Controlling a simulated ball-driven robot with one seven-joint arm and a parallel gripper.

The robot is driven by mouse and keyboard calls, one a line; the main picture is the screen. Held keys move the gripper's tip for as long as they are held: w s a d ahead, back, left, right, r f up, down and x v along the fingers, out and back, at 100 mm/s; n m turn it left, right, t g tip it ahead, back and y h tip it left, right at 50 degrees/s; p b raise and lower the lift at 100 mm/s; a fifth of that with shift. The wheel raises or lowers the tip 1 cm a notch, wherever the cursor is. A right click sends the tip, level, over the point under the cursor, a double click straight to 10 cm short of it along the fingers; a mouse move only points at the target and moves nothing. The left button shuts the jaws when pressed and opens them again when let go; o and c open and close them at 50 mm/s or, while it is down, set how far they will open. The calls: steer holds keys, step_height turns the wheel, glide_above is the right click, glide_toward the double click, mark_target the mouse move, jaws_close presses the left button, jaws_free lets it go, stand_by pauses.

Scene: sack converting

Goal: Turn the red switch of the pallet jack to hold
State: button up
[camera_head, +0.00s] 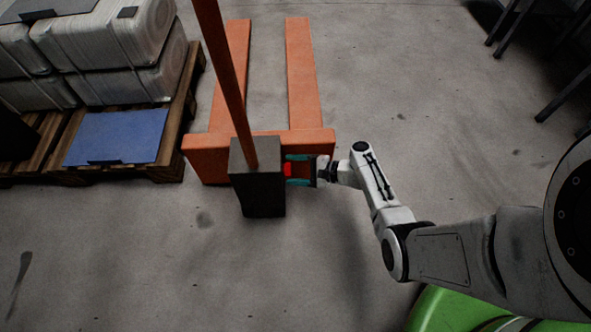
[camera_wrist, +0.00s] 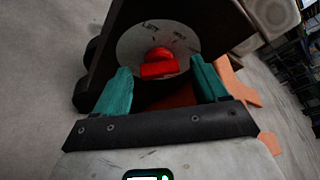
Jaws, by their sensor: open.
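The red switch (camera_wrist: 158,64) sits on a round grey dial plate (camera_wrist: 128,48) on the side of the pallet jack's dark box (camera_head: 257,185). Lettering shows on the plate; one word looks like "LIFT" and another like "HOLD". In the head view the red switch (camera_head: 287,170) is a small red patch between my fingers. My gripper (camera_wrist: 160,85) has two teal fingers, open, one on each side of the switch, with gaps visible in the wrist view. In the head view my gripper (camera_head: 298,170) reaches the box from the right. The orange pallet jack (camera_head: 305,75) has two forks pointing away.
A wooden pallet (camera_head: 170,165) with wrapped white bales (camera_head: 105,30) and a blue sheet (camera_head: 118,137) stands left. The jack's orange handle (camera_head: 225,75) rises from the box. Dark legs (camera_head: 560,95) stand at upper right. The concrete floor in front is clear.

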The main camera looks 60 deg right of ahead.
steer(key=c, duration=1.1)
steer(key=shift+o, duration=0.2)
steer(key=shift+a+f+b, duration=0.1)
steer(key=shift+f+b, duration=0.05)
steer(key=shift+b, duration=0.2)
steer(key=n+t+b, duration=0.1)
steer(key=n+b, duration=0.1)
steer(key=b, duration=0.1)
steer(key=n+t+b, duration=0.1)
steer(key=n+b, duration=0.1)
steer(key=b, duration=0.1)
steer(key=n+t+b, duration=0.1)
steer(key=n+b, duration=0.2)
steer(key=shift+s+f+h, duration=0.1)
steer(key=shift+f+h, duration=0.2)
steer(key=shift+r+t, duration=0.1)
steer(key=shift+t, duration=0.2)
